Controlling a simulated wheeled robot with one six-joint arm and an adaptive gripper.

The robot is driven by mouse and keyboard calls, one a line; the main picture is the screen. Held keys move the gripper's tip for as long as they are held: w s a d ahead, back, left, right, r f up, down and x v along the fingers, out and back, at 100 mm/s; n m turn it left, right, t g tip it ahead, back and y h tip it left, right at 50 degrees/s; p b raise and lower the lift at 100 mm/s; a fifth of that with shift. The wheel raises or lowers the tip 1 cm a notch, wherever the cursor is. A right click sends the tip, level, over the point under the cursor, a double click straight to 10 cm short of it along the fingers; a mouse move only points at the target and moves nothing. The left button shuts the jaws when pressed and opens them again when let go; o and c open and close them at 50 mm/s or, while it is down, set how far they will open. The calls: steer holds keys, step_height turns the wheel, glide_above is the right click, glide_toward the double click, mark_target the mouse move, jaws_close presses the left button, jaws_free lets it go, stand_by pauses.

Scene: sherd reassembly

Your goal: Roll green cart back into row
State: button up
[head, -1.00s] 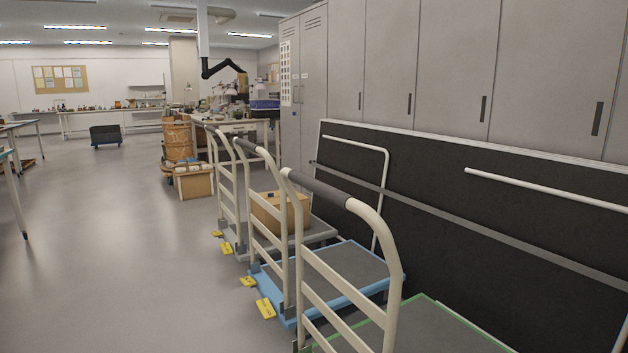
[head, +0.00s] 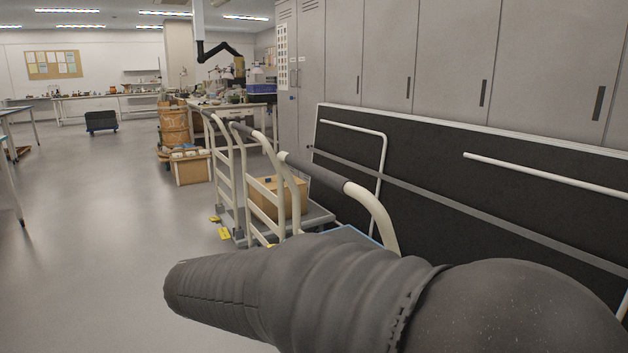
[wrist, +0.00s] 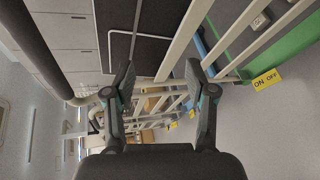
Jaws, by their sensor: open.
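The green cart is the nearest in the row. In the head view its beige handle (head: 374,212) with a dark grip shows, while its deck is hidden behind my arm. In the wrist view its green deck edge (wrist: 275,55) is at the upper right, with beige rails beside it and a yellow ON/OFF pedal (wrist: 266,79) below. My gripper (wrist: 161,75) is open and empty, with rails showing behind and between its fingers. Whether it touches a rail I cannot tell. The head view does not show the gripper.
A blue cart (head: 350,234) and a grey cart (head: 322,216) with a cardboard box (head: 268,194) stand beyond the green cart. A black folded panel (head: 460,200) and grey lockers (head: 450,60) line the right. The floor (head: 100,230) at left is clear.

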steer(key=w+a+r+t+h, duration=0.1)
steer(key=w+a+r+t, duration=0.2)
steer(key=r, duration=0.4)
steer(key=m+t+h, duration=0.1)
steer(key=t+h, duration=0.1)
glide_toward(310, 175)
steer(key=shift+y, duration=0.3)
steer(key=x, duration=0.3)
steer(key=p+x, duration=0.1)
steer(key=x, duration=0.7)
steer(key=shift+s+d+r+p, duration=0.1)
steer(key=shift+d+r+p, duration=0.15)
steer(key=shift+p, duration=0.15)
steer(key=shift+a, duration=0.1)
jaws_close()
